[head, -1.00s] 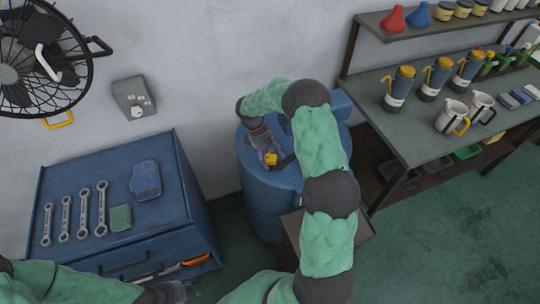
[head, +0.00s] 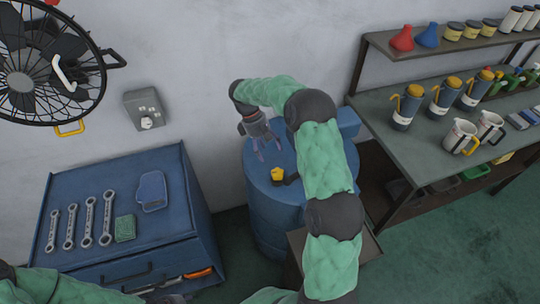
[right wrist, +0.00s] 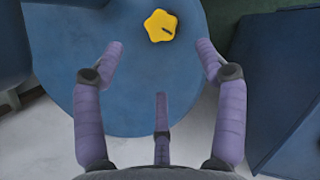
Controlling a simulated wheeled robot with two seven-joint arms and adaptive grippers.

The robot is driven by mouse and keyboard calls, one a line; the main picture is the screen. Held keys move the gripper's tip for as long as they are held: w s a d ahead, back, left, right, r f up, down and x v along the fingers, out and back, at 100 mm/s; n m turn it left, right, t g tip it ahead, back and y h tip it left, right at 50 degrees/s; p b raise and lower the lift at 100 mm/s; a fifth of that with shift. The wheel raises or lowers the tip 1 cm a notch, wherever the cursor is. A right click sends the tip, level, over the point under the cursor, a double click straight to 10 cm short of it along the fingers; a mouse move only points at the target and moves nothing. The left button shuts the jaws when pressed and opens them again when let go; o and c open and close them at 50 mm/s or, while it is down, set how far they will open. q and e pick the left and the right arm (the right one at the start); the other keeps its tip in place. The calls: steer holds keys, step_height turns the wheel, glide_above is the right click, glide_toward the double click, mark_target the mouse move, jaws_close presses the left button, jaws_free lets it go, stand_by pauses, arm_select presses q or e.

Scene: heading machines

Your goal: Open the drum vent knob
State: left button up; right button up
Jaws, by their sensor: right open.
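The yellow star-shaped vent knob (head: 277,174) sits on top of the blue drum (head: 268,220). In the right wrist view the knob (right wrist: 160,26) shows a dark mark pointing right and slightly down. My right gripper (head: 267,152) is open and empty above the drum top, on the wall side of the knob and apart from it. Its purple fingers (right wrist: 160,62) are spread, with the knob beyond the tips in the right wrist view. My left gripper (head: 170,297) is cut off at the bottom edge of the head view, so its fingers cannot be judged.
A blue cabinet (head: 100,255) with wrenches and a sponge stands left of the drum. A workbench (head: 420,145) with flasks and mugs stands to the right. A fan (head: 45,75) and a grey wall box (head: 146,109) are at the upper left.

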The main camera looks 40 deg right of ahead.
mark_target(277, 172)
steer(key=shift+r, duration=0.15)
steer(key=s+f+m, duration=0.1)
steer(key=f, duration=0.2)
steer(key=s+d+f+b, duration=0.1)
steer(key=f, duration=0.3)
steer(key=s+f+m+y, duration=0.1)
steer(key=f, duration=0.3)
steer(key=shift+s+d+m, duration=0.3)
steer(key=shift+s+d, duration=0.05)
steer(key=shift+s, duration=0.05)
